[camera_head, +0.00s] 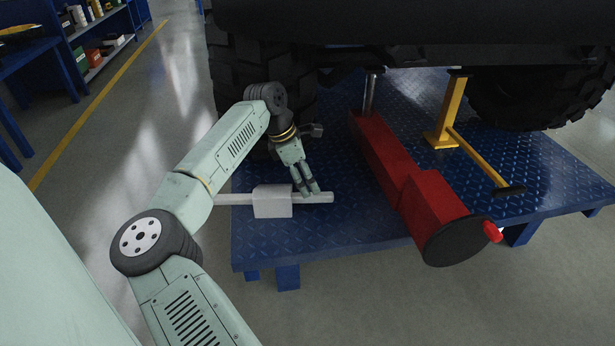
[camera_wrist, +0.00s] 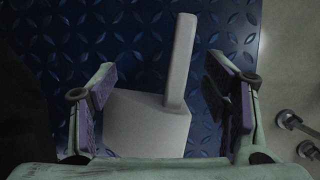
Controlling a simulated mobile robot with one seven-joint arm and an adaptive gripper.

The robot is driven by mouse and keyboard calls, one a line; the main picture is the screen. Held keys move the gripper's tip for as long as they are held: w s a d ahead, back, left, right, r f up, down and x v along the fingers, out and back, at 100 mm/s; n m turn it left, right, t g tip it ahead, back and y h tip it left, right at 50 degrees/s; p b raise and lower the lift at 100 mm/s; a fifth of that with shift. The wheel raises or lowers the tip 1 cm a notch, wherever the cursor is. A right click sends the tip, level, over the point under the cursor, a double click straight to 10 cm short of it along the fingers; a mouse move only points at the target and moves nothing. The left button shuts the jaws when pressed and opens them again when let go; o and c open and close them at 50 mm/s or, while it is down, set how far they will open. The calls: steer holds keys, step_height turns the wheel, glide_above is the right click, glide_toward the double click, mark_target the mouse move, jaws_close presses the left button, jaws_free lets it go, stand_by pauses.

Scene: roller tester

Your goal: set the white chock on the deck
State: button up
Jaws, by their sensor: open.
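The white chock (camera_head: 272,203) is a pale block with a long bar along it. In the head view it appears to rest on the blue deck (camera_head: 330,232) near its left front part, with one bar end reaching past the deck's left edge. My gripper (camera_head: 309,191) is open, with its fingers close to the bar, right of the block. In the wrist view the chock (camera_wrist: 146,125) shows between the spread fingers (camera_wrist: 160,76), its bar pointing up the picture. Gaps show on both sides, and its near part is hidden.
A red jack (camera_head: 400,180) lies on the deck right of my gripper. A yellow stand (camera_head: 447,115) with a bar is farther right. Large black tyres (camera_head: 545,95) and a dark vehicle body (camera_head: 420,25) are behind and above. Blue shelves (camera_head: 95,45) stand at far left.

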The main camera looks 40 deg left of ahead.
steer(key=p+v, duration=0.3)
steer(key=v, duration=0.3)
steer(key=shift+p, duration=0.4)
stand_by(0.3)
steer(key=shift+s, duration=0.1)
stand_by(0.5)
